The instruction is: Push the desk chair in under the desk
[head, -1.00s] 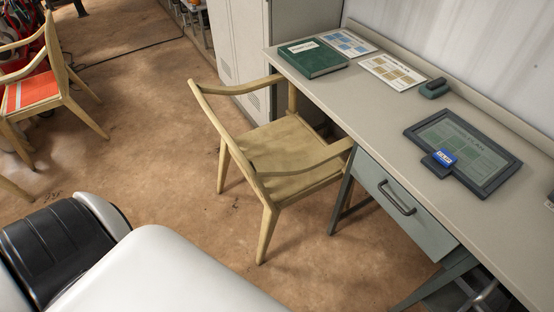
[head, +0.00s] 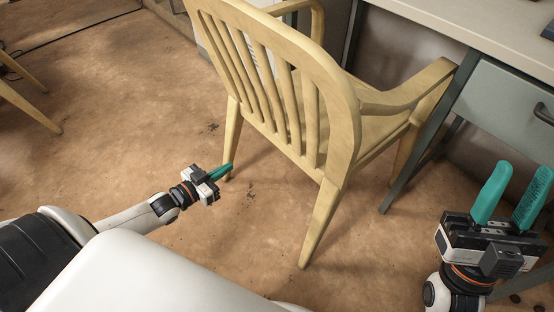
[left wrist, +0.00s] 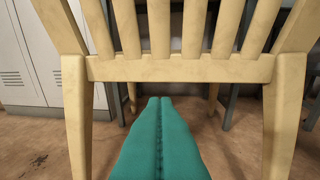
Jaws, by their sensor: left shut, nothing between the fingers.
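The desk chair (head: 345,125) is pale wood with a slatted back and armrests. In the head view its back faces me, and its front side is at the desk (head: 455,22), with the right armrest close to the desk's front edge. My left gripper (head: 230,169) is shut and empty, low behind the chair near a back leg. In the left wrist view its teal fingers (left wrist: 160,100) point forward below the lower back rail (left wrist: 180,69), between the back legs; contact cannot be told. My right gripper (head: 513,195) is open and empty, right of the chair before the desk drawer.
The desk's drawer (head: 505,95) and grey leg (head: 425,135) stand right of the chair. Another wooden chair (head: 25,105) shows partly at the far left. A white locker (left wrist: 40,55) stands at the left in the wrist view. The floor behind the chair is clear.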

